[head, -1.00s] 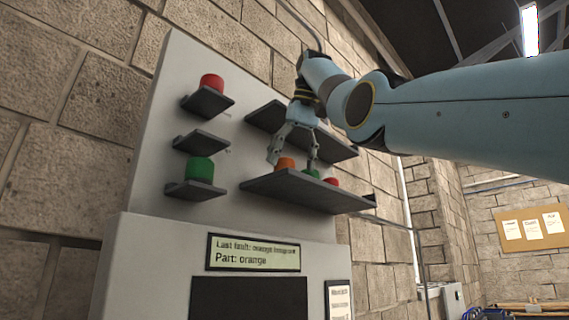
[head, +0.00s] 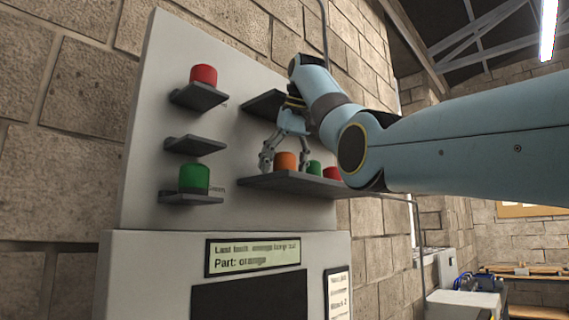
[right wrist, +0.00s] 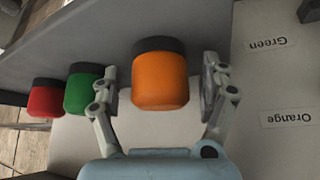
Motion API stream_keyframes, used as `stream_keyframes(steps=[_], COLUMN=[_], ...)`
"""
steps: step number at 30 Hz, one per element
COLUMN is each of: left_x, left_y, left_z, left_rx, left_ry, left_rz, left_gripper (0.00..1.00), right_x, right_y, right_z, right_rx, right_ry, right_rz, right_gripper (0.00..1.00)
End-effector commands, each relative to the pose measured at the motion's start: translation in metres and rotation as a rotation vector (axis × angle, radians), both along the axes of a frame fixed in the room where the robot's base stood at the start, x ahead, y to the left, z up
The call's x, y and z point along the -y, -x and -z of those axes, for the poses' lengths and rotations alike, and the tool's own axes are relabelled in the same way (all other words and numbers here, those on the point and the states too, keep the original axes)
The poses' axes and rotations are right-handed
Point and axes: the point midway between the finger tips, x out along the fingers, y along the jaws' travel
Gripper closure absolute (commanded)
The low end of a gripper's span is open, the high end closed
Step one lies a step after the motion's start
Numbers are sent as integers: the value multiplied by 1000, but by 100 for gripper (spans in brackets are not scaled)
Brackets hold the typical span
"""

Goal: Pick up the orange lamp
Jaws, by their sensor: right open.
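The orange lamp (head: 286,163) stands on the lower right shelf (head: 310,184), beside a green lamp (head: 314,168) and a red lamp (head: 332,173). My right gripper (head: 284,160) is at the orange lamp, reaching in from above. In the right wrist view the orange lamp (right wrist: 160,82) sits between the two open fingers of the right gripper (right wrist: 158,82), with a gap on each side. The left finger is close to the green lamp (right wrist: 88,88). The red lamp (right wrist: 46,98) lies further left. My left gripper is not in view.
An upper shelf (head: 262,105) is behind my right arm. Three small shelves at left hold a red lamp (head: 203,75) on top and a green lamp (head: 194,178) at the bottom; the middle shelf (head: 195,145) is empty. A display (head: 252,257) reads "Part: orange".

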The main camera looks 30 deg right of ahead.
Motion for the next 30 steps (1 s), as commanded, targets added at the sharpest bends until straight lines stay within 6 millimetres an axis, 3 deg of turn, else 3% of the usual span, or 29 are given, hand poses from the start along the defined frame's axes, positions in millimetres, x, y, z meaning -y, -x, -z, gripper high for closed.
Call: stream_keyframes(steps=[2, 15, 26, 30], left_x=[0, 0, 0, 0], left_y=[-1, -1, -2, -2], left_z=[0, 0, 3, 14], left_rx=[1, 2, 3, 3], left_ry=[0, 0, 0, 0], left_rz=[0, 0, 0, 0], left_gripper=[60, 60, 60, 60], right_x=[0, 0, 0, 1], right_y=[0, 0, 0, 3], right_z=[0, -1, -4, -4], right_rx=[0, 0, 2, 3], right_ry=[0, 0, 0, 0], right_rz=[0, 0, 0, 0], right_gripper=[27, 84, 84, 84])
